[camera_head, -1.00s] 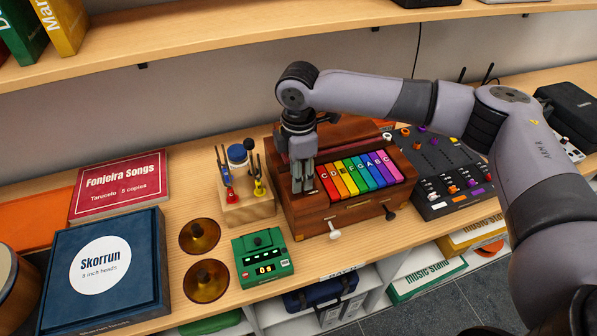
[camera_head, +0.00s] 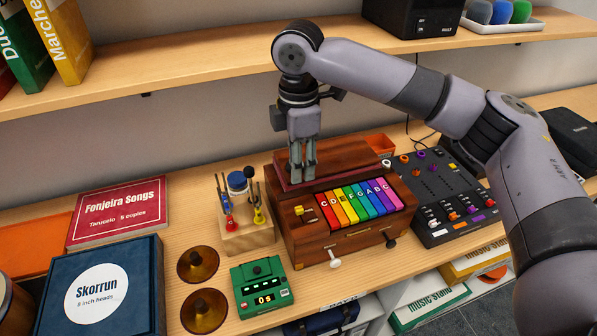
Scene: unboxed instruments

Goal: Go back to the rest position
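My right gripper (camera_head: 302,178) points straight down over the back left of a wooden instrument box (camera_head: 305,235) with coloured keys (camera_head: 365,197). Its fingers look close together, and I cannot tell whether they are shut or slightly apart. I see nothing clearly held between them. The fingertips are near the dark red top panel (camera_head: 340,166); whether they touch it is unclear. A small yellow knob (camera_head: 304,211) shows at the left end of the keys. My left gripper is not in the view.
A wooden tool block (camera_head: 247,235), a green timer (camera_head: 262,287) and two bronze cymbals (camera_head: 198,264) stand left of the box. A black mixer (camera_head: 440,190) stands to its right. The upper shelf (camera_head: 215,65) runs behind my arm, with a black box (camera_head: 413,18) on it.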

